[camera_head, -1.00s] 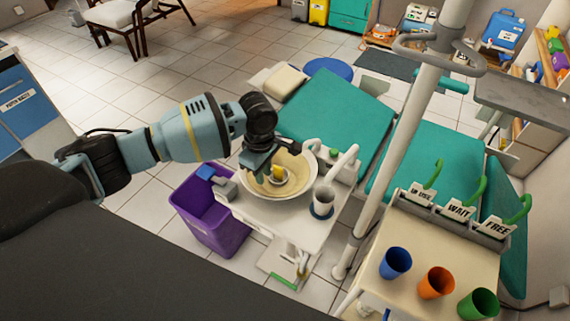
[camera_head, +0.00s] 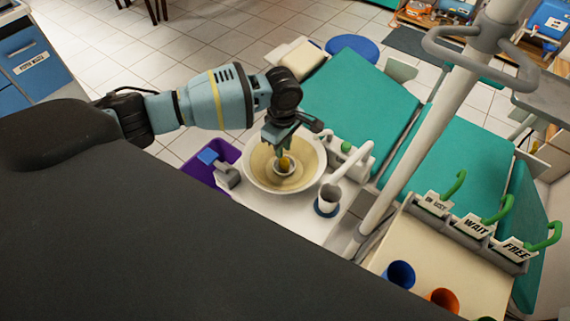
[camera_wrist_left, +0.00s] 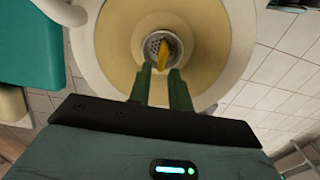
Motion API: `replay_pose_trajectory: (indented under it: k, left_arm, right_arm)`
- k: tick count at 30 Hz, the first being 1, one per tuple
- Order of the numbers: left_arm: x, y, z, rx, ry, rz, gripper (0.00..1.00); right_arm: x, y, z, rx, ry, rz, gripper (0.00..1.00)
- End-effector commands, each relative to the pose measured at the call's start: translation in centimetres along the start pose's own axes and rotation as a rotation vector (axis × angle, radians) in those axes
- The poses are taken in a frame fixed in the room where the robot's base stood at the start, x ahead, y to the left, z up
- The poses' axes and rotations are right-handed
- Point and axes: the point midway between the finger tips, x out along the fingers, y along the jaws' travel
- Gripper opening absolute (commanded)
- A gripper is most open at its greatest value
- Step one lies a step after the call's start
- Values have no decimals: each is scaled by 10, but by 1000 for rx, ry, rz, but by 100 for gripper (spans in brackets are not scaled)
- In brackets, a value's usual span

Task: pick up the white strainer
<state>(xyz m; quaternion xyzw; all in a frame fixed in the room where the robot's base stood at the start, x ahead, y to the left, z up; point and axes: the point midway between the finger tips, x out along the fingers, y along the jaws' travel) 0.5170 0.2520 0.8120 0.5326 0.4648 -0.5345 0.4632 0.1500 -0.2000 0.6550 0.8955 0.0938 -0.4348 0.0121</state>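The white strainer (camera_head: 282,170) sits at the bottom middle of the cream-coloured basin (camera_head: 255,181), with something yellow (camera_head: 285,163) in it. In the left wrist view the strainer (camera_wrist_left: 151,46) is a small pale ring around a grey perforated middle, and the yellow thing (camera_wrist_left: 163,53) covers part of it. My left gripper (camera_wrist_left: 161,70) has its two green fingers apart, with their tips at the strainer's near edge. I cannot tell whether they touch it. In the head view the left gripper (camera_head: 281,150) is over the basin and hides part of the strainer's far side. My right gripper is not in view.
A white pole (camera_head: 425,120) and the teal chair (camera_head: 355,98) are to the right.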

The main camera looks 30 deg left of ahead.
Motion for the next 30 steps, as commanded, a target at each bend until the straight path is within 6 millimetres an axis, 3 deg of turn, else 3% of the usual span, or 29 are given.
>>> replay_pose_trajectory:
  k: [4,14,23,28,30]
  left_arm:
    - [5,0,1,0,0,1,20]
    - [47,-3,6,-1,1,-1,20]
    - [50,-2,6,-1,0,3,20]
    - [50,-3,6,-1,0,2,0]
    - [50,-3,6,-1,0,2,0]
  right_arm:
    - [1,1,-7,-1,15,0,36]
    - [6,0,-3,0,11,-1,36]
    - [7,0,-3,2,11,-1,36]
    - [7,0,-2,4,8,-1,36]
    - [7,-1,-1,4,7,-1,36]
